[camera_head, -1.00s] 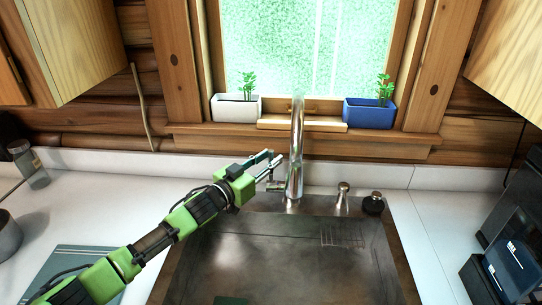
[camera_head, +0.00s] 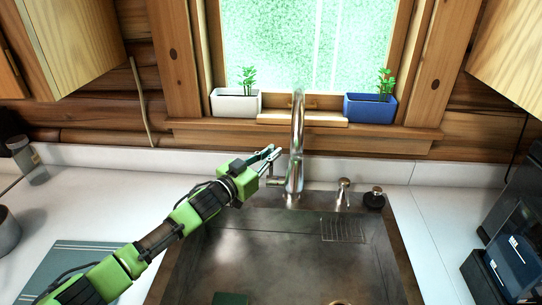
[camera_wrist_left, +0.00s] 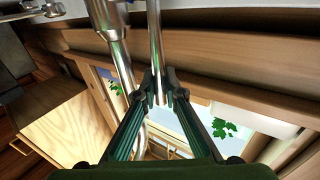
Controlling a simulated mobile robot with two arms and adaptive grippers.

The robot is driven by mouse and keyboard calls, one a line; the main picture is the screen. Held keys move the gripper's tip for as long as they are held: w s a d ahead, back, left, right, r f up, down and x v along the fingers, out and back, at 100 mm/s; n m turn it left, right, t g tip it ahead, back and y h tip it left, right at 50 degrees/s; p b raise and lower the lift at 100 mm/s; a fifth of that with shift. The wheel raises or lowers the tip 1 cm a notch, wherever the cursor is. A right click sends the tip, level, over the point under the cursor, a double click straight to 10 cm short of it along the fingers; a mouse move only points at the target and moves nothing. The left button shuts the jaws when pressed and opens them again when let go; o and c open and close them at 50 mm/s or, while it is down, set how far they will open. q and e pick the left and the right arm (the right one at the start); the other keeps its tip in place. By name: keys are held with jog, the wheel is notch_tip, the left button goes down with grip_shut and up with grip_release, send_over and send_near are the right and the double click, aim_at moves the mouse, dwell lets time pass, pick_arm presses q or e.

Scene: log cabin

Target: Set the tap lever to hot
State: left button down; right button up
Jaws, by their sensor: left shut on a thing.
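The chrome tap (camera_head: 297,150) stands upright behind the sink, with its tall spout above the basin. A short stub (camera_head: 276,182) sticks out on its left side, low down. My left gripper (camera_head: 274,153) is beside the tap's left side, just above this stub. In the left wrist view the tap lever (camera_wrist_left: 156,45) is a slim metal rod between the fingertips of my left gripper (camera_wrist_left: 159,80), which is shut on it. The tap's thicker body (camera_wrist_left: 112,20) shows to the left of the lever there. The lever's setting is hard to read. My right gripper is not in view.
The sink (camera_head: 290,255) lies below the tap. A soap pump (camera_head: 343,192) and a dark-topped fitting (camera_head: 375,197) stand to the tap's right. A white planter (camera_head: 236,103) and a blue planter (camera_head: 369,108) sit on the windowsill behind. Dark appliances stand at the right.

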pick_arm(q)
jog(key=s+m+t+h+b, duration=0.1)
jog(key=b, duration=0.3)
jog(key=s+m+t+h+b, duration=0.1)
jog(key=s+b, duration=0.1)
jog(key=b, duration=0.1)
jog(key=shift+s+f+m+b, duration=0.25)
jog(key=shift+f+m+b, duration=0.05)
jog(key=shift+f+b, duration=0.1)
jog(key=c, duration=2.1)
grip_release()
jog(key=r+v, duration=0.3)
jog(key=v, duration=1.3)
jog(key=shift+s+a, duration=0.45)
jog(key=shift+s, duration=0.05)
